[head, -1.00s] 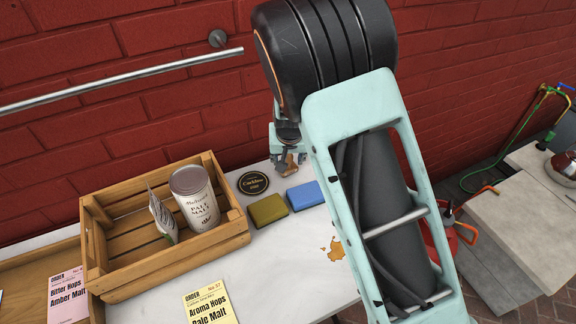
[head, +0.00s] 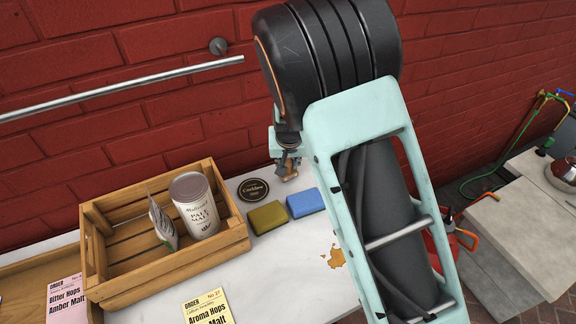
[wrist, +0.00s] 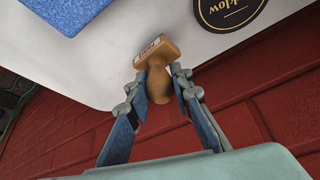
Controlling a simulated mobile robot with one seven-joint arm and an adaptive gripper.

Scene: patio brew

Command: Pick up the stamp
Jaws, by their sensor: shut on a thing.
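The stamp has a rounded wooden handle and a wooden base. In the wrist view the stamp (wrist: 158,58) shows its base towards the counter and its handle between my fingers. In the head view it is a small brown shape (head: 289,172) near the back edge of the counter, partly hidden by my gripper. My gripper (wrist: 159,84) is shut on the stamp's handle, one finger on each side. In the head view my gripper (head: 287,160) is mostly hidden by my arm. I cannot tell whether the base touches the counter.
Near the stamp lie a blue sponge (head: 305,202), an olive sponge (head: 267,217) and a round black disc (head: 253,190). A wooden crate (head: 170,272) holds a malt tin (head: 195,205) and a foil packet (head: 162,222). A brick wall (head: 120,90) stands behind.

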